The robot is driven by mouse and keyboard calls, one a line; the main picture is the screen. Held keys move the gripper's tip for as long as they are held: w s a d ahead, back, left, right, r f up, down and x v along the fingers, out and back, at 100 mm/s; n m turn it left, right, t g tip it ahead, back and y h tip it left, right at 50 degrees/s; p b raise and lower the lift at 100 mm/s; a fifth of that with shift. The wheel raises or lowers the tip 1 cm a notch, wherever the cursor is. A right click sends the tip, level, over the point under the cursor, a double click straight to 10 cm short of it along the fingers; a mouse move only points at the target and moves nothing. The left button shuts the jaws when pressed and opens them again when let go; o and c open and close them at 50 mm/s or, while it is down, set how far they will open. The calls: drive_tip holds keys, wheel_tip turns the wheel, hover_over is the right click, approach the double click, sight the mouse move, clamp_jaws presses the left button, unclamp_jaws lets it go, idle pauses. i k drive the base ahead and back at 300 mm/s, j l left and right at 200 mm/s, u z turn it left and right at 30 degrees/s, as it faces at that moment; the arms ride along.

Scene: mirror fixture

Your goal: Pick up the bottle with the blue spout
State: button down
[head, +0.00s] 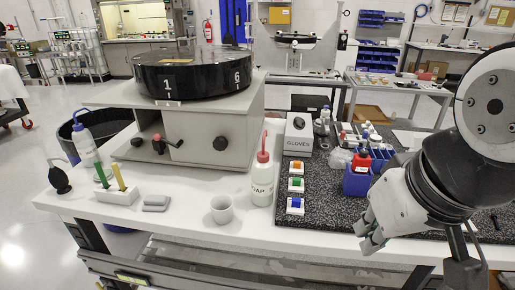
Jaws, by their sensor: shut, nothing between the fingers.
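The bottle with the blue spout (86,145) is at the far left of the white table. It has a pale translucent body and a thin bent blue spout, and it leans slightly in the picture. My gripper (371,238) is at the right, over the front part of the dark speckled mat, far from this bottle. It is shut and empty. A second bottle, with a red spout and a label (262,182), stands upright at the table's middle.
A grey box with a black numbered drum (192,75) stands between the two bottles, further back. A holder with upright tools (116,194), a grey block (156,203) and a white cup (222,209) line the front left. A glove box (298,134) and blue bin (357,179) are right.

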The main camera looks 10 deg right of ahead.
sight(83, 139)
drive_tip(key=i+j, duration=0.1)
drive_tip(key=j, duration=0.3)
drive_tip(key=i+j, duration=0.1)
drive_tip(key=j, duration=0.3)
drive_tip(key=i+j, duration=0.1)
drive_tip(key=j, duration=0.25)
drive_tip(key=i+j+u, duration=0.1)
drive_tip(key=j, duration=0.3)
drive_tip(key=i+j, duration=0.15)
drive_tip(key=j, duration=0.25)
